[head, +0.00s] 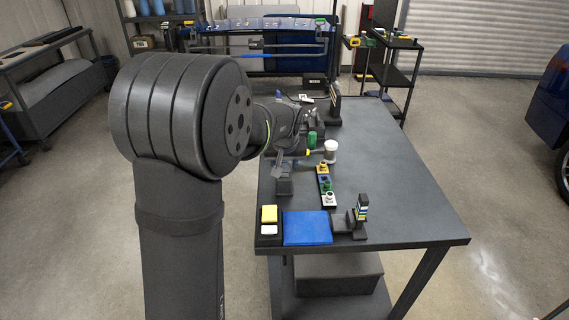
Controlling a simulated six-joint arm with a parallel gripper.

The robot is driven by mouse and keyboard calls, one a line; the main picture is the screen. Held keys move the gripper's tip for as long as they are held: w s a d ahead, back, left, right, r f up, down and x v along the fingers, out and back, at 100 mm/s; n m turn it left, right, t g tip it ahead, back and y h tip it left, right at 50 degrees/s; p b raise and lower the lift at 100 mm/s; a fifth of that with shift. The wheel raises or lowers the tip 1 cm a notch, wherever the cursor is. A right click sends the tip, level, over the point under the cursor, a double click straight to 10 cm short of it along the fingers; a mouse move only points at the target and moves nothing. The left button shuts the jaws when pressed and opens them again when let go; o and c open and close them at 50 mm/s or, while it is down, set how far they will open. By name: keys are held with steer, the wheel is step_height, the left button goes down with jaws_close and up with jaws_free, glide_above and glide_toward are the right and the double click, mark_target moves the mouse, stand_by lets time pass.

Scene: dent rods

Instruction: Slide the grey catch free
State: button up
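My arm reaches over the left side of the grey workbench (400,205) from the left foreground. My gripper (308,122) is a small dark shape beyond the wrist, over the far left part of the bench. Its fingers are too small and partly covered to show whether they are open or shut. I cannot pick out the grey catch for certain. A dark grey upright holder (282,180) stands at the bench's left edge, below the wrist, and another dark upright piece (335,105) stands farther back.
A white-headed mallet (330,150) and a green-topped item (312,139) are near the wrist. A strip of coloured tips (325,185), a blue pad (307,228), yellow and white blocks (269,215) and a striped stack (362,207) are nearer. The bench's right half is clear.

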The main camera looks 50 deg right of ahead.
jaws_close()
steer(key=shift+s+a, duration=1.2)
steer(key=shift+o, duration=1.5)
jaws_free()
steer(key=v, duration=1.7)
steer(key=shift+r, duration=0.25)
steer(key=shift+s+a+f, duration=0.1)
